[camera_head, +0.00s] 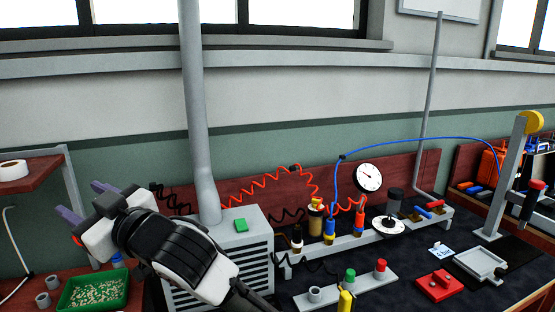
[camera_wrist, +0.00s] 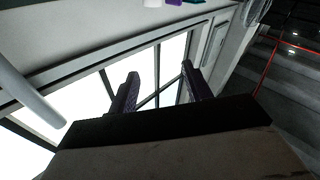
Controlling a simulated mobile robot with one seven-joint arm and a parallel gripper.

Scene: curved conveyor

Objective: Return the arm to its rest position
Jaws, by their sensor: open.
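My gripper (camera_head: 86,203) is at the left of the head view, at the end of my white and black arm. It points up and to the left, above the green tray (camera_head: 93,291) and left of the grey vented box (camera_head: 238,244). Its two purple-grey fingers are apart with nothing between them. The wrist view shows the same open fingers (camera_wrist: 160,86) against a bright window (camera_wrist: 150,62). My arm hides part of the vented box and of the bench behind it.
A wooden shelf with a white roll (camera_head: 13,170) is close left of my gripper. A grey pipe (camera_head: 196,110) rises from the vented box. Tools on coiled hoses, a gauge (camera_head: 368,177) and a lever press (camera_head: 510,180) stand to the right. The space above the bench's middle is mostly clear.

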